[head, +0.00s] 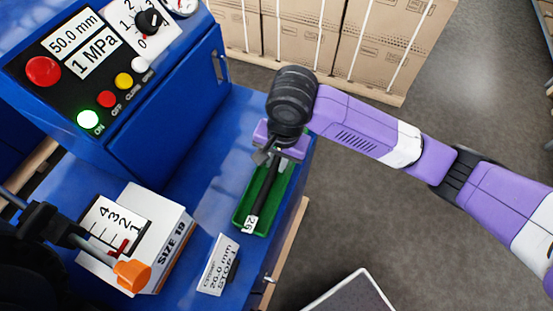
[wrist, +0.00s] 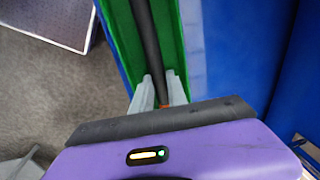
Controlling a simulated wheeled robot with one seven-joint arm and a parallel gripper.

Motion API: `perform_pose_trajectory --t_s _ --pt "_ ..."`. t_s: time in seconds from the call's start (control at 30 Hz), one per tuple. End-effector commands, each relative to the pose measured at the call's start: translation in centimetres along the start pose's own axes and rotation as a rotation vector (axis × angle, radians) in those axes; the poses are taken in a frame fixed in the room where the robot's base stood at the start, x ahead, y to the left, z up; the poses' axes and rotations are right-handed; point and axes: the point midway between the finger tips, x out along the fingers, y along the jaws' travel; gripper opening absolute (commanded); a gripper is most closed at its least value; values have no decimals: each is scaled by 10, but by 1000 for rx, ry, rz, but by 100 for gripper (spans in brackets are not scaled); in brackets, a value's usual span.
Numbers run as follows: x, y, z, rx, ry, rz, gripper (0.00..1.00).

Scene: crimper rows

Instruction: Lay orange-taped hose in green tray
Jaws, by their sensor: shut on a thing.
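The long black hose (head: 264,192) runs along the green tray (head: 275,203) on the blue bench, with a white "26" tag at its near end. In the wrist view the hose (wrist: 149,45) lies between the green walls of the tray (wrist: 117,40). A bit of orange tape (wrist: 164,106) shows at the fingers. My gripper (head: 268,154) is shut on the hose near the tray's far end; its fingers also show in the wrist view (wrist: 161,90). I cannot tell whether the hose touches the tray floor. Its far end is hidden by my gripper.
A blue machine (head: 165,90) with buttons stands at left. A white "SIZE 19" box (head: 172,240) and a small "20.0 mm STOP" sign (head: 218,264) stand left of the tray. Floor is open at right.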

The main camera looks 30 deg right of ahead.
Motion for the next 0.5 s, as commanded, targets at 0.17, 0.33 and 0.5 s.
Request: perform_pose_trajectory --t_s 0.17,0.33,0.5 --pt "4 0 0 1 1 -1 0" --pt "6 1 0 1 1 -1 0" --pt "7 1 0 1 1 -1 38"
